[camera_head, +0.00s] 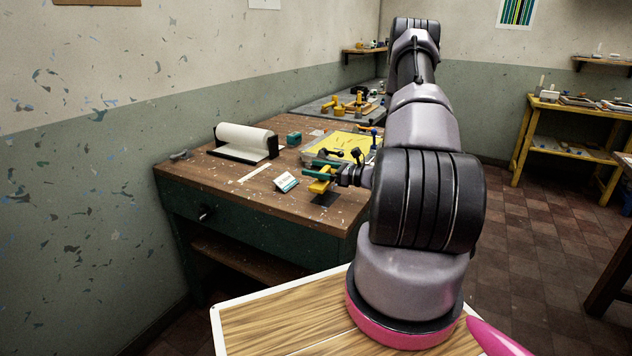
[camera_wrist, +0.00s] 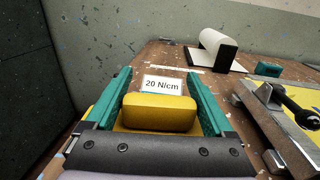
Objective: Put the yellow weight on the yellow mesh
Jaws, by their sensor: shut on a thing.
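My gripper (camera_head: 318,178) has green fingers and is shut on the yellow weight (camera_wrist: 160,113), a rounded yellow block between the fingers in the wrist view. In the head view the yellow weight (camera_head: 319,187) shows low at the fingers, near a dark square patch on the table. I cannot tell whether it touches the table. The yellow mesh (camera_head: 340,144) appears as a yellow sheet in a hinged frame on the table, beyond my gripper. In the wrist view the frame (camera_wrist: 284,125) is at the right, with a strip of yellow inside. My arm hides part of its right side.
A white card (camera_wrist: 162,85) reading "20 N/cm" stands just beyond the weight. A paper roll on a black holder (camera_head: 246,142) and a small teal block (camera_head: 294,138) stand farther back. Dark clamp knobs (camera_head: 357,154) rise from the frame. The wooden table's (camera_head: 215,172) left part is mostly clear.

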